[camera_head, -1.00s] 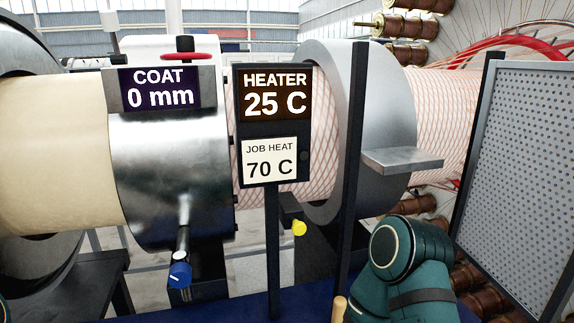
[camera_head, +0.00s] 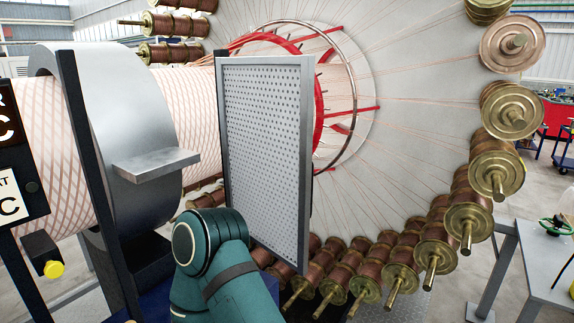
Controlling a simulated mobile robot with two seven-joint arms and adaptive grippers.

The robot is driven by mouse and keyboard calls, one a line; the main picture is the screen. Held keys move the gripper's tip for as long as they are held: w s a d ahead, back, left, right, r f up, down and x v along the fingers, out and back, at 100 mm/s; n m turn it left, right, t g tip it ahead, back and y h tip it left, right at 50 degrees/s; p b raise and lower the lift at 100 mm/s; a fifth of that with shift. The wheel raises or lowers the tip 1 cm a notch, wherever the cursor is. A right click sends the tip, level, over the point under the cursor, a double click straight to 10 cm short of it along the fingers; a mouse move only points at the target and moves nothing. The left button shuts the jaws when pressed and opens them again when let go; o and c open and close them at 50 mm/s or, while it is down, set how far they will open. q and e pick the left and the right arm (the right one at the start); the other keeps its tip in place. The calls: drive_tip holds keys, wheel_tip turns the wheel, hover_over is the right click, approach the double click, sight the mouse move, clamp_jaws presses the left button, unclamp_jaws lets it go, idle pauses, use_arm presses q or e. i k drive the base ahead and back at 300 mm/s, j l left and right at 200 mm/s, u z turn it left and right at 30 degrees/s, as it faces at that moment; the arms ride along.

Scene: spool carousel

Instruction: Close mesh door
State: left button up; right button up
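The mesh door (camera_head: 264,150) is a grey perforated panel in a dark and grey frame. It stands upright near the middle of the head view, swung out at an angle in front of the spool carousel. A dark post (camera_head: 95,180) stands to its left, with a clear gap between post and door. Neither gripper shows in the view, so I cannot see whether one touches the door.
The large carousel disc (camera_head: 415,110) carries several copper spools (camera_head: 467,222) around its rim. A grey ring (camera_head: 135,125) with a flat shelf (camera_head: 157,163) surrounds the braided tube (camera_head: 190,110). A yellow knob (camera_head: 54,269) sits at lower left. A grey table (camera_head: 540,262) stands at right.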

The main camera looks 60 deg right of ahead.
sight(270, 183)
drive_tip(key=k+l, duration=0.1)
drive_tip(key=l, duration=0.2)
drive_tip(key=k+l, duration=0.1)
drive_tip(key=l, duration=0.2)
drive_tip(key=k+l+z, duration=0.1)
drive_tip(key=l, duration=0.25)
drive_tip(key=i+l, duration=0.1)
drive_tip(key=l, duration=0.8)
drive_tip(key=i+l, duration=0.15)
drive_tip(key=l, duration=0.15)
drive_tip(key=i+l+u, duration=0.1)
drive_tip(key=i+l, duration=0.2)
drive_tip(key=l, duration=0.25)
